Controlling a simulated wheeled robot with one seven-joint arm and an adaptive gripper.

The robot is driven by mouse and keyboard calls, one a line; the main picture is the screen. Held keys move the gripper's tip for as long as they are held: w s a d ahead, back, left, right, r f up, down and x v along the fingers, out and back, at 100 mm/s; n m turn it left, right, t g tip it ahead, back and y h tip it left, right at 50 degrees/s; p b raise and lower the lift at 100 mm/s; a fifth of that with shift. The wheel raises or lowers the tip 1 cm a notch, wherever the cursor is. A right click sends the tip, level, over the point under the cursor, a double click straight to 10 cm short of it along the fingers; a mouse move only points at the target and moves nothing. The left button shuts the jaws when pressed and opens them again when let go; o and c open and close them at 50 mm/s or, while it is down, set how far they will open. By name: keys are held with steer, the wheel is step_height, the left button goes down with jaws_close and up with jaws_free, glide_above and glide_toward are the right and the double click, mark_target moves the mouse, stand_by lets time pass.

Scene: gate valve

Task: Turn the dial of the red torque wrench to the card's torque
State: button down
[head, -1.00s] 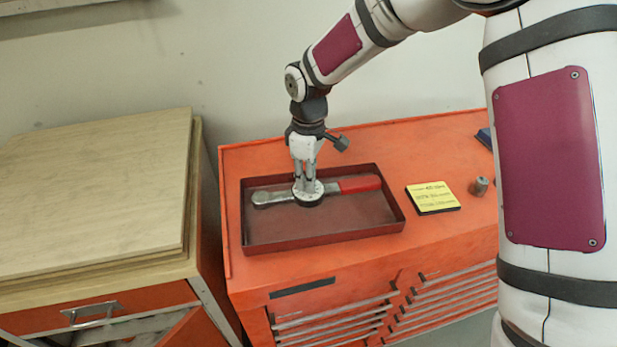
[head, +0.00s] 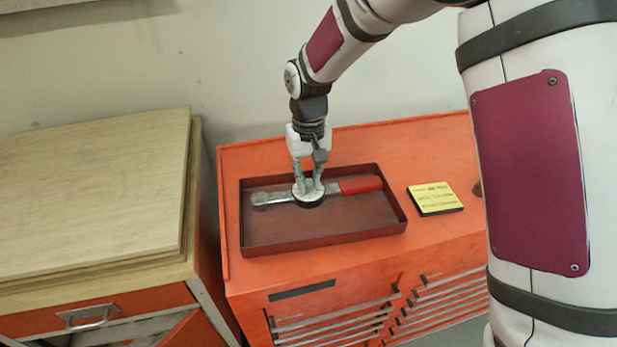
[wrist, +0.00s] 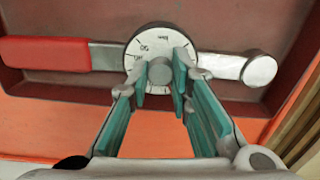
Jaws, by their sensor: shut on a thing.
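The red-handled torque wrench (head: 360,185) lies in a dark red tray (head: 330,238) on the orange tool cabinet. In the wrist view its red handle (wrist: 42,53) is at the left and its round metal head (wrist: 258,70) at the right. The white dial (wrist: 150,46) with black marks is at mid-wrench, with a grey knob (wrist: 160,72) at its centre. My gripper (head: 308,188) points down over the dial. In the wrist view its teal-padded fingers (wrist: 161,76) are shut on the knob, one on each side. The fingers cover part of the scale. The yellow card (head: 434,197) lies right of the tray; its print is too small to read.
The tray's raised walls surround the wrench. A wooden-topped cabinet (head: 95,190) stands at the left, with a gap beside the orange cabinet (head: 440,155). The wall is close behind. My upper arm hides the orange cabinet's right end.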

mark_target(309, 182)
steer(key=shift+m, duration=1.1)
steer(key=c, duration=1.4)
jaws_free()
steer(key=shift+c, duration=0.2)
steer(key=shift+r, duration=0.1)
step_height(309, 182, up, 12)
